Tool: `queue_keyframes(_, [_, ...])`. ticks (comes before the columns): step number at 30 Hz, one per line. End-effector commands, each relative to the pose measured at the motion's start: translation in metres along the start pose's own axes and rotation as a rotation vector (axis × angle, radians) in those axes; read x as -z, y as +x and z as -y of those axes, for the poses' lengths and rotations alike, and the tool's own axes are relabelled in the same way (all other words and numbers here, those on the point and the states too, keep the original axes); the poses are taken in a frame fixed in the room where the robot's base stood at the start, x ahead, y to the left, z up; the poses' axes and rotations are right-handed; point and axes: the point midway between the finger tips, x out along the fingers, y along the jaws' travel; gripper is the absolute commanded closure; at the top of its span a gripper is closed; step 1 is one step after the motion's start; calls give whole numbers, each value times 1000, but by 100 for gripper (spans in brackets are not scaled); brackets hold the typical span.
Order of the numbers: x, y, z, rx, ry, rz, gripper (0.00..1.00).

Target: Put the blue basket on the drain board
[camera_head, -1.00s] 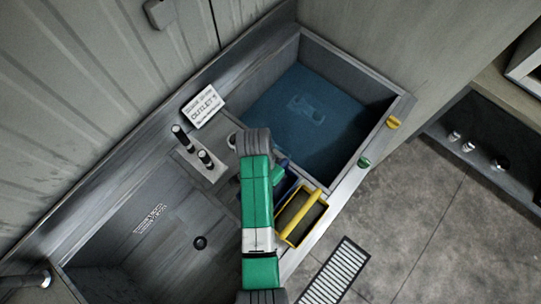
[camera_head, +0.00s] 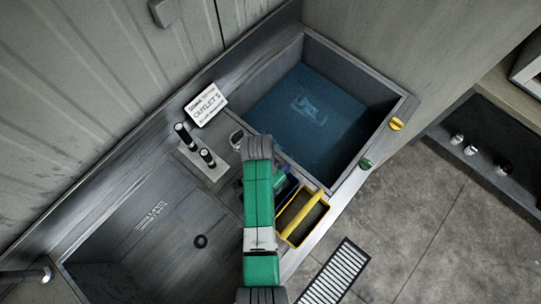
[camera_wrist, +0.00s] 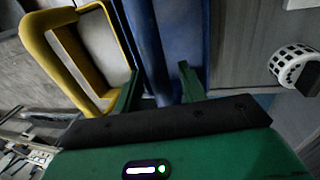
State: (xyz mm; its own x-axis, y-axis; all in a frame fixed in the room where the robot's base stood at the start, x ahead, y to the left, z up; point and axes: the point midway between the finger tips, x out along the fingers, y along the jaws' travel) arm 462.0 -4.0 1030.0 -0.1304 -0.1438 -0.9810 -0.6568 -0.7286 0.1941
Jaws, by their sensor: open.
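The blue basket (camera_head: 287,188) sits on the ledge between the two basins, mostly hidden under my arm in the head view. In the wrist view its blue side (camera_wrist: 178,35) fills the middle. My gripper (camera_wrist: 158,80) is open, with one green finger on each side of a blue part of it; I cannot tell whether they touch it. The gripper's fingers are hidden in the head view. The grey recessed surface with a dark drain hole (camera_head: 168,258), at left, looks like the drain board; nothing stands on its visible part.
A yellow basket (camera_head: 322,208) stands close beside the blue one, near the left finger in the wrist view. A water-filled basin (camera_head: 325,105) lies behind. Black-topped taps (camera_head: 194,145), a small sign (camera_head: 206,104) and a white perforated piece (camera_wrist: 292,66) are nearby.

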Motion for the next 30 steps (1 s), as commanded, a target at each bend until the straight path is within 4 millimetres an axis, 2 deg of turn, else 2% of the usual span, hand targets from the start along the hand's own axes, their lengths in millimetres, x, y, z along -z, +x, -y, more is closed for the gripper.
queue_keyframes(4, [1, -19, 0, 3, 0, -3, 59])
queue_keyframes(12, [1, -87, 1, 4, 0, -4, 59])
queue_keyframes(16, [0, -111, 0, 2, 0, -3, 59])
queue_keyframes(21, [0, -123, 0, 0, 0, -1, 59])
queue_keyframes(30, [0, -123, 0, 0, 0, -1, 59])
